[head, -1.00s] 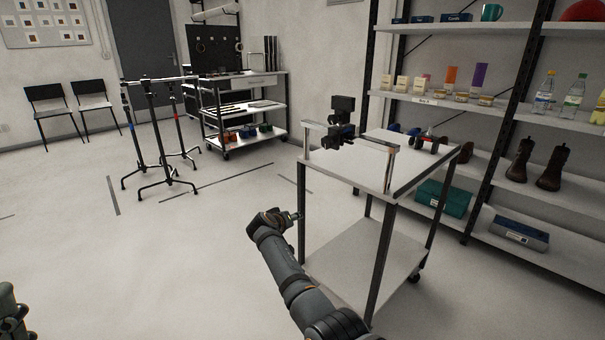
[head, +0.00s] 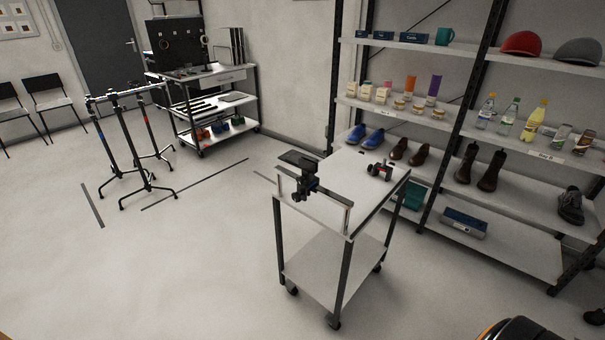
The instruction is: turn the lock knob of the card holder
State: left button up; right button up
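A black device (head: 304,188) is fixed at the handle bar of a white-topped trolley (head: 335,205). It has a flat dark top plate and a lower clamp-like part; I cannot tell whether it is the card holder. No lock knob can be made out at this size. A small red and black object (head: 380,171) lies on the trolley top, too small to tell its parts. Neither of my grippers is in view. Only a dark rounded piece with an orange edge, perhaps part of my arm, shows at the bottom right.
A shelf rack with shoes, bottles and caps (head: 535,130) stands behind and right of the trolley. Black stands (head: 130,150) are at the left, and a second trolley (head: 215,105) stands by the back wall. The floor (head: 150,275) left of the trolley is clear.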

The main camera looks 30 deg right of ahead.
aim_at(300, 179)
jog(key=i+l+z, duration=0.15)
jog(key=i+z, duration=0.55)
jog(key=z, duration=0.2)
jog(key=i+j+z, duration=0.1)
jog(key=i+z, duration=0.35)
jog(key=i+j+z, duration=0.2)
jog(key=z, duration=0.25)
jog(key=i+j+z, duration=0.1)
jog(key=j+z, duration=0.6)
jog(key=j, duration=0.25)
jog(key=j+z, duration=0.35)
jog(key=j, duration=0.15)
jog(key=j+z, duration=0.4)
jog(key=k+j+z, duration=0.15)
jog(key=j+z, duration=0.2)
jog(key=j, duration=0.2)
jog(key=k+j+z, duration=0.15)
jog(key=j+z, duration=0.2)
jog(key=k+j+z, duration=0.35)
jog(key=i+j, duration=0.1)
jog(key=j, duration=0.05)
